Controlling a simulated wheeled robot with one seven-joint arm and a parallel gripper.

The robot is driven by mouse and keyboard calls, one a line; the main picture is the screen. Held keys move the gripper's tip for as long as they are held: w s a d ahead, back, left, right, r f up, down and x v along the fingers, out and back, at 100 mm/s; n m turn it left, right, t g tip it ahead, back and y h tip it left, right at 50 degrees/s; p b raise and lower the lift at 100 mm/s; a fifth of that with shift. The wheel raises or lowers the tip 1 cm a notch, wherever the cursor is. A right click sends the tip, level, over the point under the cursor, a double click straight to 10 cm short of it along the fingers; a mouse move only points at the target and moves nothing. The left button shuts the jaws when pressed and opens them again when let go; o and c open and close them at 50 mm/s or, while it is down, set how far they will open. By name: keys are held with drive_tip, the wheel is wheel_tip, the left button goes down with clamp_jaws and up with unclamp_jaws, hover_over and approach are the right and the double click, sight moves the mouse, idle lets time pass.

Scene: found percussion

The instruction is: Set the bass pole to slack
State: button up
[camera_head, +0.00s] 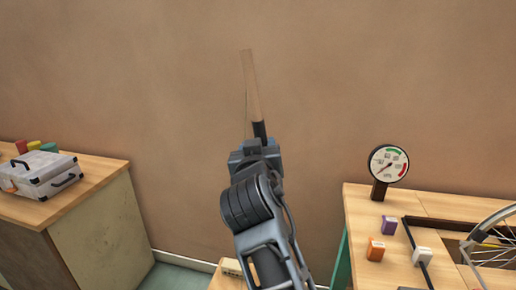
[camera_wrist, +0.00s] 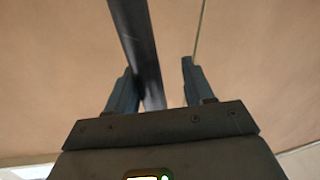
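The bass pole (camera_head: 252,85) stands nearly upright against the brown wall, tilted slightly left at its top. Its upper part is pale wood and its lower part is a dark grip. A thin string (camera_wrist: 200,30) runs beside it. My gripper (camera_head: 254,146) is at the dark grip; my arm hides the pole's lower end. In the wrist view the dark pole (camera_wrist: 140,45) passes between the fingers of my gripper (camera_wrist: 157,80), close to the left finger, with a gap to the right finger. The fingers are apart.
A round dial gauge (camera_head: 388,163) with coloured bands stands on the right bench (camera_head: 360,205), near coloured blocks and a spoked wheel (camera_head: 495,240). A silver case (camera_head: 40,174) sits on the left cabinet. A small labelled wooden top (camera_head: 228,268) shows below my arm.

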drive_tip(key=s+a, duration=0.1)
drive_tip(key=s, duration=0.6)
drive_tip(key=shift+s+r+b, duration=0.2)
drive_tip(key=shift+s+b, duration=0.05)
drive_tip(key=shift+b, duration=0.05)
drive_tip(key=s+d+f+n+g+y, duration=0.1)
drive_tip(key=s+d+f, duration=0.3)
drive_tip(key=s+f, duration=0.3)
drive_tip(key=s+d+f+n+y+p, duration=0.1)
drive_tip(key=s+d+f, duration=0.3)
drive_tip(key=s+f, duration=0.25)
drive_tip(key=s+d+f+n+g+y, duration=0.1)
drive_tip(key=s+d+f+y, duration=0.1)
drive_tip(key=s+d+f, duration=0.35)
drive_tip(key=s+d+r+m+h, duration=0.1)
drive_tip(key=s+d+r+m, duration=0.1)
drive_tip(key=s, duration=1.2)
drive_tip(key=s+d+r+m+p, duration=0.1)
drive_tip(key=s+d+r, duration=0.1)
drive_tip(key=s, duration=1.3)
drive_tip(key=shift+d+r+m+h+p, duration=0.3)
drive_tip(key=shift+r+m+h, duration=0.1)
drive_tip(key=shift+r, duration=0.1)
